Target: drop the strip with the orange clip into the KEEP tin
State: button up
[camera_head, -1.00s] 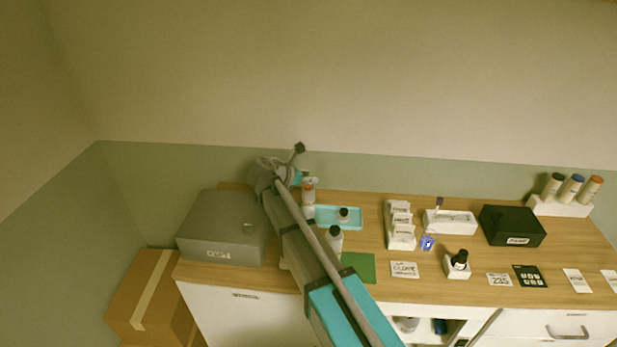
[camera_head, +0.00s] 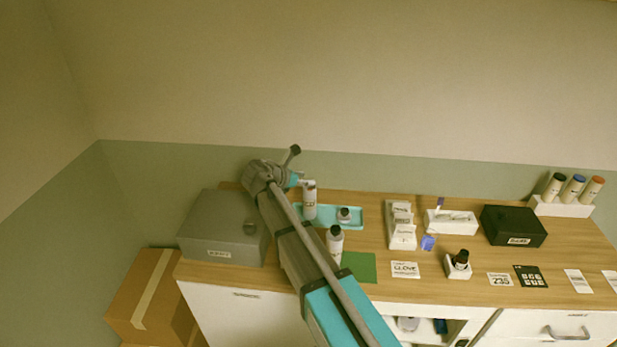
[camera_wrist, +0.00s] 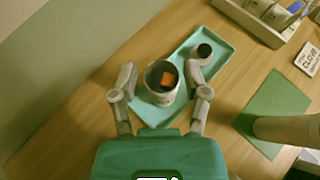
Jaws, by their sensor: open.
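The orange clip (camera_wrist: 169,79) shows as a small orange patch inside the mouth of a pale, dark-mouthed round tin (camera_wrist: 161,98). The strip itself cannot be made out. The tin stands upright at the near end of a teal tray (camera_wrist: 222,45); it also shows in the head view (camera_head: 309,203), where its label is too small to read. My gripper (camera_wrist: 161,75) is open, with one finger on each side above the tin and nothing held between them. In the head view my arm hides part of the counter and the fingers are hard to make out.
A small dark-topped bottle (camera_wrist: 204,52) stands on the tray. A white bottle (camera_head: 335,245) stands near a green mat (camera_head: 358,267). A grey box (camera_head: 222,228) is left of my arm. A white packet rack (camera_head: 391,238) and a black box (camera_head: 513,226) are to the right.

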jog(key=s+a, duration=0.4)
jog(key=a, duration=0.1)
jog(key=shift+s, duration=0.4)
dwell(0.5)
